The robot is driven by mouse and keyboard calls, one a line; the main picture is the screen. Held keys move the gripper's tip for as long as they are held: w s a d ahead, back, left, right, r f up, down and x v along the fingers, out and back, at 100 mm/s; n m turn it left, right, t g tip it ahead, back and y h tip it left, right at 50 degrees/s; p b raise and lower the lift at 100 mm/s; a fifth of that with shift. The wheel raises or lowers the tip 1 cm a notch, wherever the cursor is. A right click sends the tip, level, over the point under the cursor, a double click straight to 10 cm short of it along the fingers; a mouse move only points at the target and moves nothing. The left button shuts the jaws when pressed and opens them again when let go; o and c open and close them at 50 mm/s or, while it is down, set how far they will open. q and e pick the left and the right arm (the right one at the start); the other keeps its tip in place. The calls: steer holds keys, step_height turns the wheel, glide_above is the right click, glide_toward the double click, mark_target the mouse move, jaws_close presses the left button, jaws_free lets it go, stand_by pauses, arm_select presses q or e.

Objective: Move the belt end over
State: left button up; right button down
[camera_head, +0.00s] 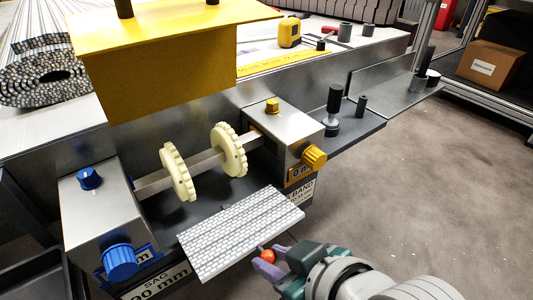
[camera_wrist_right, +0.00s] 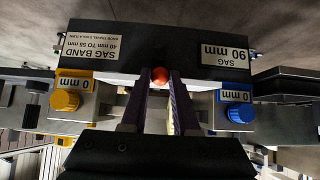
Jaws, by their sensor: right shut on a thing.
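The belt end (camera_head: 240,232) is a light grey, ribbed flat piece in front of two cream sprockets (camera_head: 177,172) on a shaft. A red ball (camera_head: 267,256) is at its near edge. My right gripper (camera_head: 271,264) comes in from the lower right with purple fingers, shut on the red ball. In the right wrist view the ball (camera_wrist_right: 160,76) sits between the fingertips, in front of a pale edge. The fingers partly hide the ball's link to the belt end. My left gripper is not in view.
A block with a blue knob (camera_head: 119,260) stands left of the sprockets, and one with a yellow knob (camera_head: 314,158) stands right. A yellow cover (camera_head: 165,65) overhangs behind. A rolled belt (camera_head: 40,82) lies at upper left. Open floor (camera_head: 430,190) is at right.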

steer(key=shift+w+a+r+p, duration=0.1)
steer(key=shift+r+p, duration=0.35)
steer(key=shift+r, duration=0.15)
steer(key=shift+w+a+r+p, duration=0.1)
steer(key=shift+r+p, duration=0.3)
steer(key=shift+r, duration=0.2)
steer(key=shift+w+a+r+p, duration=0.2)
steer(key=shift+w+r+p, duration=0.1)
steer(key=shift+r+p, duration=0.45)
steer(key=shift+w+a+r+p, duration=0.15)
steer(key=shift+w+r+p, duration=0.1)
steer(key=shift+r+p, duration=0.45)
steer(key=shift+w+a+r, duration=0.1)
steer(key=shift+w+r, duration=0.05)
steer(key=shift+r, duration=0.1)
